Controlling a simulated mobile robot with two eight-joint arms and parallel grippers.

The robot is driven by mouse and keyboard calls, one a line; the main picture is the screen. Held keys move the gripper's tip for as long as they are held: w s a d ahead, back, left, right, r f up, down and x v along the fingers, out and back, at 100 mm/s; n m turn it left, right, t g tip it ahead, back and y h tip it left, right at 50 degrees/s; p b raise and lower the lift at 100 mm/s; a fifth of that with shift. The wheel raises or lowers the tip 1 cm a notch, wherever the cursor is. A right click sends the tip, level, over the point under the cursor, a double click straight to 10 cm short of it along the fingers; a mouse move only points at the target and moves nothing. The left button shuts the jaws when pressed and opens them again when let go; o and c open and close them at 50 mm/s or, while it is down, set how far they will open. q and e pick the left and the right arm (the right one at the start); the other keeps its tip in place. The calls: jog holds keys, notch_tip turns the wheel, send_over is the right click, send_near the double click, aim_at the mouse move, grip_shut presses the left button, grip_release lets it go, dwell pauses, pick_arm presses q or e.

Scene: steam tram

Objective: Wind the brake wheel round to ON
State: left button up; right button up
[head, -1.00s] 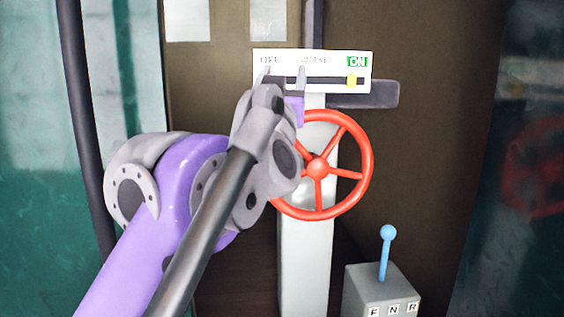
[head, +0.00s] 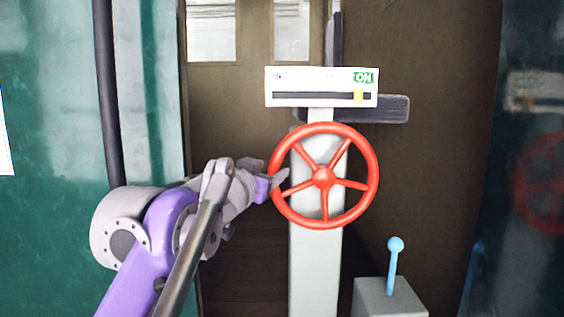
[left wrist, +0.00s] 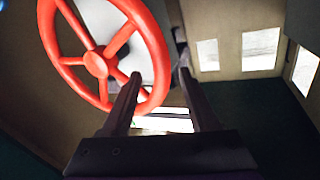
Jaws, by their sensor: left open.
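The red brake wheel (head: 323,177) is mounted on a pale grey post (head: 315,265) in the head view. Its rim, spokes and hub also show in the left wrist view (left wrist: 101,64). Above it is a white sign (head: 320,74) with a green ON label (head: 364,77) at its right end. The yellow marker (head: 358,96) stands in the dark slot beneath ON. My left gripper (head: 279,183) is open at the wheel's left rim. In the left wrist view, rim shows between its two fingers (left wrist: 160,75); I cannot tell whether they touch it. My right gripper is out of view.
A blue-knobbed lever (head: 395,262) stands on a grey box (head: 388,298) at lower right. A dark bar (head: 385,108) juts out behind the sign. A dark vertical pole (head: 107,90) stands at left. Brown panelling lies behind the wheel.

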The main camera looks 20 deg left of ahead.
aim_at(282, 163)
pick_arm(q)
jog(key=w, duration=0.2)
jog(key=w+p, duration=0.1)
jog(key=w, duration=0.4)
jog(key=shift+w+d, duration=0.15)
jog(key=shift+d, duration=0.2)
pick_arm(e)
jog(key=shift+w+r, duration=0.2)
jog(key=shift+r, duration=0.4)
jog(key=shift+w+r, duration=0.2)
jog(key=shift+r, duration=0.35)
pick_arm(q)
grip_shut()
